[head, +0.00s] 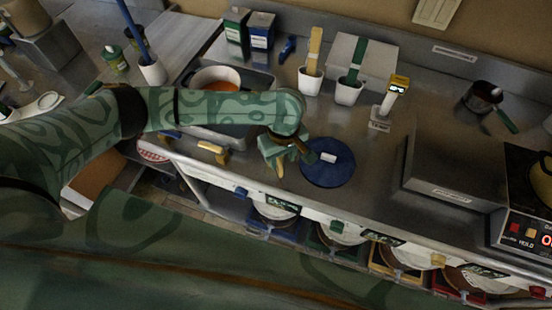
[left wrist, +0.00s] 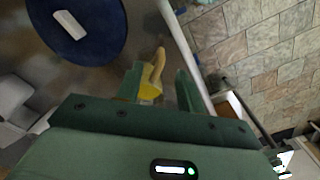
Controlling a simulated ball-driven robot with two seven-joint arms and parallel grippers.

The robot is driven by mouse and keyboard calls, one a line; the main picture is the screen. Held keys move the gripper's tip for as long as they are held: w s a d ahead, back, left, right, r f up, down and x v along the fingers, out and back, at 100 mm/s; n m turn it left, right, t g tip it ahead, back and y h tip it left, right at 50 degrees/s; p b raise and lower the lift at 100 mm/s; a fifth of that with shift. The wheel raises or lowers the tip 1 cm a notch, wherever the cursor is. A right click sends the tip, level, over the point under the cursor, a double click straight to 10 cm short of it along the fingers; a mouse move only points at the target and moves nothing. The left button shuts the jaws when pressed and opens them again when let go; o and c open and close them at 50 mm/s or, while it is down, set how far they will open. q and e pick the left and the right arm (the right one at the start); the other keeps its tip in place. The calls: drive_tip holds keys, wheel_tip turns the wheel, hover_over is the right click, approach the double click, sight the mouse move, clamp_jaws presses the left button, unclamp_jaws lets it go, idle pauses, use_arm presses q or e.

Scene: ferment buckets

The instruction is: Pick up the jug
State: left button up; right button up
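My left gripper (head: 281,166) is over the front part of the steel counter, just left of a round blue lid-like disc (head: 328,163). In the left wrist view its two green fingers (left wrist: 160,88) stand apart. A curved yellow piece (left wrist: 155,74) shows between them, close to one finger, with a gap to the other; I cannot tell if it touches. The disc is also in the left wrist view (left wrist: 82,24). I see nothing that is clearly a jug. A white vessel with orange contents (head: 218,76) stands in the sink basin behind my left forearm. My right gripper is not in view.
White cups with brushes (head: 310,82) and a small sign stand behind the disc. A saucepan (head: 482,96) is at the back right, beyond a raised steel block (head: 455,170). Several buckets (head: 345,233) sit below the counter's front edge. Counter right of the disc is bare.

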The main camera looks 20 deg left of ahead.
sight(282, 168)
use_arm(q)
wheel_tip(282, 168, down, 4)
drive_tip(key=shift+r+b, duration=0.1)
drive_tip(key=shift+b, duration=0.4)
wheel_tip(282, 168, down, 6)
drive_tip(key=shift+a+r+b, duration=0.1)
drive_tip(key=shift+r+b, duration=0.15)
drive_tip(key=shift+b, duration=0.95)
drive_tip(key=shift+r, duration=0.1)
drive_tip(key=shift+c, duration=0.4)
clamp_jaws()
